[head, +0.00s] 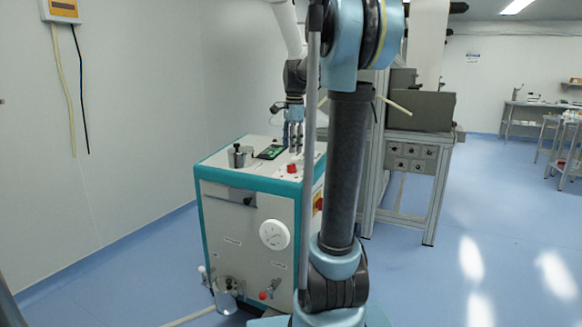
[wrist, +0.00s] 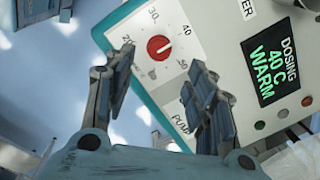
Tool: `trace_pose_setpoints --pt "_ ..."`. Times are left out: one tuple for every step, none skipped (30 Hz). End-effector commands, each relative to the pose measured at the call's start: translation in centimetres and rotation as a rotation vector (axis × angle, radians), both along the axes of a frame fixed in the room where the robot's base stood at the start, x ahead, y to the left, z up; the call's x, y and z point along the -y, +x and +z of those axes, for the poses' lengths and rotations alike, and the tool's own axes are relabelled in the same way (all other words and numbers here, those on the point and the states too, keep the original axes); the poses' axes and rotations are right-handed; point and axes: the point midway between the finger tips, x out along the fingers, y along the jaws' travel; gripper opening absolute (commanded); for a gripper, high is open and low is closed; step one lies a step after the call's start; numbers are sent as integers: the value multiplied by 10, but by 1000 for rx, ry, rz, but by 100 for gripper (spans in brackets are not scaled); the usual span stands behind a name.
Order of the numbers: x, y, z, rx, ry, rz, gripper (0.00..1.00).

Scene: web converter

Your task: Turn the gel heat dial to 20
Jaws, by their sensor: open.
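A red round dial (wrist: 159,47) sits on a white scale plate on the machine's top panel in the wrist view. The red dial also shows in the head view (head: 292,168). My gripper (wrist: 160,68) is open and empty, its two fingers spread on either side of the dial's lower side in the wrist view. In the head view, my gripper (head: 293,142) is above the machine top, apart from the dial.
A display (wrist: 267,70) beside the dial reads DOSING 40 C WARM. Several small buttons (wrist: 283,113) line up below it. A metal pot (head: 239,156) stands on the machine top. A white round dial (head: 274,234) is on the machine's front.

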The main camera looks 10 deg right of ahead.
Motion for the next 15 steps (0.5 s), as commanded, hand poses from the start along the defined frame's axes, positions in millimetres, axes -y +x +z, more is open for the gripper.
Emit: trace_pose_setpoints --pt "0 1 -9 0 0 0 50" --pt "0 2 -14 0 0 0 50" --pt "0 3 -21 0 0 0 50" --pt "-1 3 -26 0 0 0 50" --pt "-1 4 -31 0 0 0 50" --pt "-1 5 -38 0 0 0 50" --pt "-1 5 -43 0 0 1 50" --pt "-1 6 -48 0 0 1 50" --pt "-1 6 -54 0 0 1 50" --pt "-1 7 -58 0 0 1 50" --pt "-1 7 -63 0 0 1 50" --pt "-1 8 -68 0 0 1 50" --pt "-1 9 -71 0 0 1 50" --pt "-1 9 -74 0 0 1 50" --pt "-2 9 -78 0 0 1 50"
